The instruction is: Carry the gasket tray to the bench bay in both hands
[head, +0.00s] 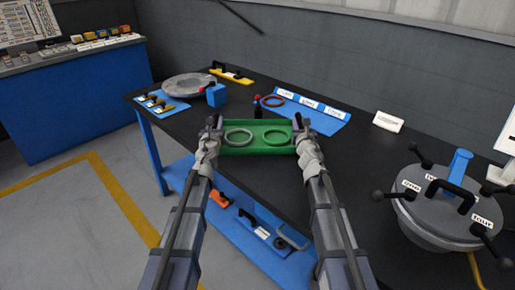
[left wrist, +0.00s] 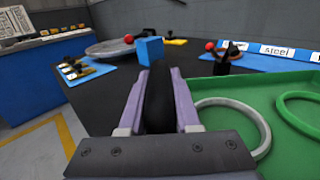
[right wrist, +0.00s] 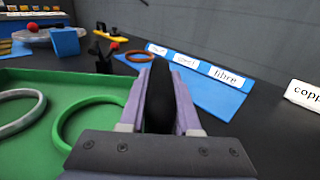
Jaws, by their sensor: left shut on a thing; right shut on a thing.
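The green tray (head: 258,151) is level between my two grippers, over the black bench top. Whether it touches the bench I cannot tell. It holds a grey ring gasket (head: 238,145) on the left and a green ring gasket (head: 276,145) on the right. My left gripper (head: 213,124) is shut on the tray's left end; in the left wrist view a black grip (left wrist: 158,105) sits between its fingers. My right gripper (head: 300,124) is shut on the right end, with a black grip (right wrist: 159,105) between its fingers. Neither view clearly shows a marked bench bay.
Behind the tray lie a blue labelled mat (head: 312,108), a reddish ring (head: 273,101) and a small dark stand with a red top (head: 257,100). A blue block (head: 216,96) and round grey lid (head: 186,86) are back left. A lidded vessel with knobs (head: 432,215) stands right.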

